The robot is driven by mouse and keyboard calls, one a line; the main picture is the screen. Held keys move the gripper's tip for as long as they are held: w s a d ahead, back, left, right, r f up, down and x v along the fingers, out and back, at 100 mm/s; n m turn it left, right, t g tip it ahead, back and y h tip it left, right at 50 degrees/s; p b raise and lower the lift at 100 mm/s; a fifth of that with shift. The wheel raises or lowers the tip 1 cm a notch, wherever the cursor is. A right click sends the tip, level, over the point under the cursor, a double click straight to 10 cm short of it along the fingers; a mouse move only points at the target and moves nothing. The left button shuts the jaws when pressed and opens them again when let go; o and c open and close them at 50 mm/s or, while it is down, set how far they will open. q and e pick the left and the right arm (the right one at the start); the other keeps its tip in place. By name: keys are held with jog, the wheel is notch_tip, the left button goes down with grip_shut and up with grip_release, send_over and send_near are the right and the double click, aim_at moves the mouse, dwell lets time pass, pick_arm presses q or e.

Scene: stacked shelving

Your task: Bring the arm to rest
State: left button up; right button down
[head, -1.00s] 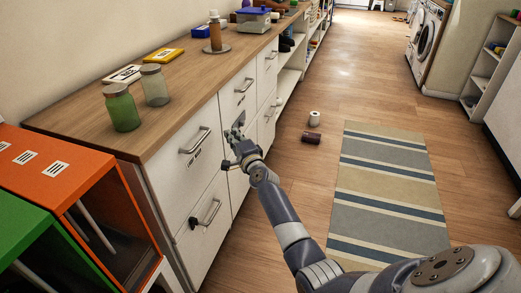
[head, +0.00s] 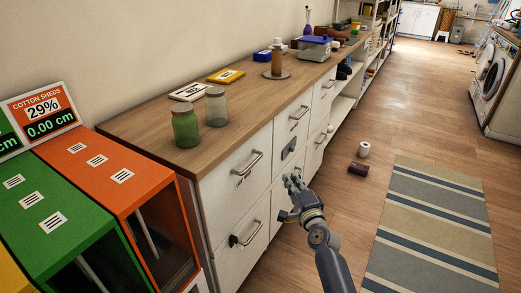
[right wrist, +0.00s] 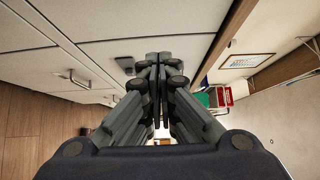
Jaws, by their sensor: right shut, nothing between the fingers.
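My right arm reaches in from the bottom of the head view. Its gripper (head: 292,183) is in front of the white drawer cabinet (head: 232,200), close to the lower drawers. In the right wrist view the fingers (right wrist: 160,62) come together with nothing between them, and drawer fronts lie beyond. I cannot tell from the head view whether the fingertips touch the cabinet. My left gripper does not show.
A green jar (head: 186,127) and a clear jar (head: 216,106) stand on the wooden counter (head: 235,125). Orange (head: 110,165) and green (head: 55,215) boxes are at left. A dark roll (head: 358,168) and white roll (head: 364,149) are on the floor near the striped rug (head: 435,220).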

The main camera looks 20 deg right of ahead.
jog(key=s+a+f+n+g+y, duration=0.1)
jog(key=s+a+f+n+g, duration=0.35)
jog(key=s+f, duration=0.45)
jog(key=s+a+f+n+g+y, duration=0.25)
jog(key=s+a+f+n, duration=0.3)
jog(key=f, duration=0.55)
jog(key=s+a+f+n+g+y, duration=0.1)
jog(key=s+a+f+n+g, duration=0.4)
jog(key=s+f, duration=0.4)
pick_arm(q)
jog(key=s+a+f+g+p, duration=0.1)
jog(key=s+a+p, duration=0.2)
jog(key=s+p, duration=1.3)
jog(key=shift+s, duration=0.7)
pick_arm(e)
jog(key=s+d+f+n+g, duration=0.1)
jog(key=s+f+n, duration=0.1)
jog(key=s, duration=0.9)
jog(key=s+d+f+n+g+h, duration=0.1)
jog(key=s+d+f+n+g, duration=0.1)
jog(key=s, duration=0.9)
jog(key=s+d+f+n+g+h, duration=0.1)
jog(key=s+f, duration=0.3)
jog(key=s, duration=0.8)
jog(key=shift+d+f+n+g, duration=0.2)
jog(key=shift+f+n+g, duration=0.15)
jog(key=shift+n, duration=0.55)
